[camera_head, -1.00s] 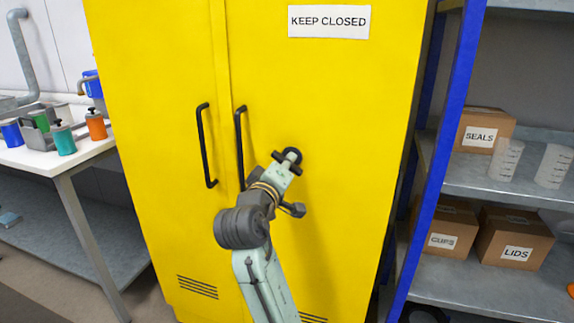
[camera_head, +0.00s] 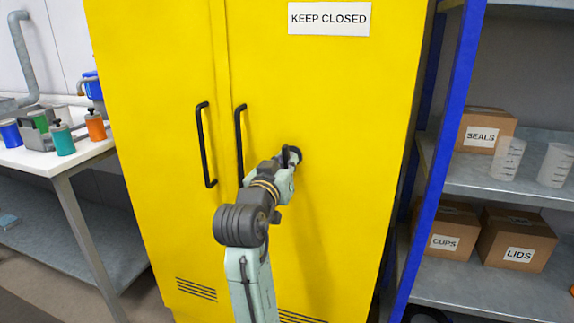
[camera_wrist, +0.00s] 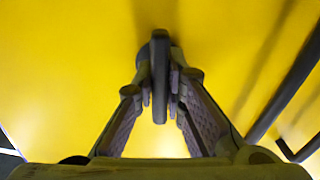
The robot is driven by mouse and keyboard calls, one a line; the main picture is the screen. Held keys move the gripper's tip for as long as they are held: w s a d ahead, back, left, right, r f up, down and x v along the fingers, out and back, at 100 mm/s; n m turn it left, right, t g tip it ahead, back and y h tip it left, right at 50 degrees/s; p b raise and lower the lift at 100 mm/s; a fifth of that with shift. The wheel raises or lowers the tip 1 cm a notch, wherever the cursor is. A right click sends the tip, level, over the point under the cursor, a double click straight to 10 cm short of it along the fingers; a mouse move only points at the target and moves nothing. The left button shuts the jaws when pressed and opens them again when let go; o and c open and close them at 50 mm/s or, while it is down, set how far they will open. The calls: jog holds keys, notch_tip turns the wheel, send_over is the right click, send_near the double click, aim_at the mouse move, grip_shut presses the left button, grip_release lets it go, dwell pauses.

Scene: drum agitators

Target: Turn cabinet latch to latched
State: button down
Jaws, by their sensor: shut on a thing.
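The yellow cabinet (camera_head: 330,90) stands closed straight ahead, with a "KEEP CLOSED" sign (camera_head: 329,20) on its right door. Its dark latch (camera_head: 295,153) is on the right door, to the right of the door handles and partly hidden by my gripper. My gripper (camera_head: 288,158) is at the latch. In the wrist view, my gripper (camera_wrist: 160,90) is shut on the latch's dark bar (camera_wrist: 160,62), with one finger on each side. The bar stands upright in that view, over a round dark base. I cannot tell whether it is latched.
Two black door handles, left (camera_head: 206,145) and right (camera_head: 240,145), stand out from the doors close to my wrist. A blue-posted shelf (camera_head: 436,190) with boxes is at the right. A white table (camera_head: 65,155) with coloured containers is at the left.

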jog(key=shift+m, duration=0.7)
jog(key=c, duration=1.6)
grip_release()
jog(key=shift+c, duration=0.2)
jog(key=shift+s, duration=0.1)
jog(key=v, duration=1.2)
